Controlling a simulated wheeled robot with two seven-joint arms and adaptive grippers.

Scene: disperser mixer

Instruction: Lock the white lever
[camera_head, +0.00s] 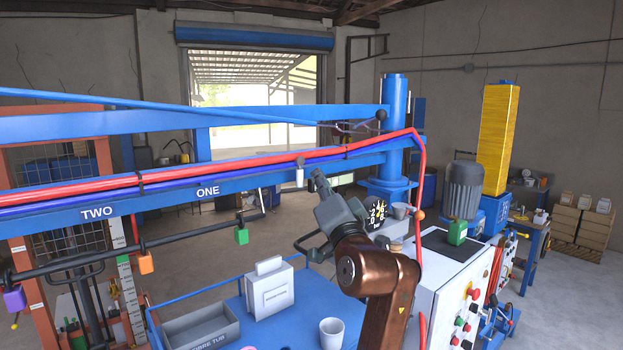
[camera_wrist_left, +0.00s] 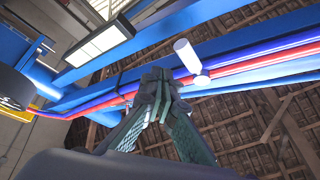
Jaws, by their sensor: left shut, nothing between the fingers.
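The white lever (camera_head: 299,176) is a short white cylinder at the underside of the blue beam, to the right of the label "ONE". In the left wrist view the white lever (camera_wrist_left: 186,56) shows as a white cylinder with a rounded white knob at one end. My left gripper (camera_head: 318,176) points upward just to the right of the lever in the head view. In the left wrist view my left gripper (camera_wrist_left: 156,78) has its fingertips together and empty, a little left of and below the lever. I cannot tell whether they touch it. My right gripper is not in view.
The blue beam (camera_head: 235,191) carries red and blue hoses (camera_head: 230,169) close above the gripper. A blue column (camera_head: 396,130) and a control cabinet (camera_head: 455,290) stand to the right. A blue table (camera_head: 238,325) below holds a grey tub (camera_head: 200,326) and a white cup (camera_head: 331,332).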

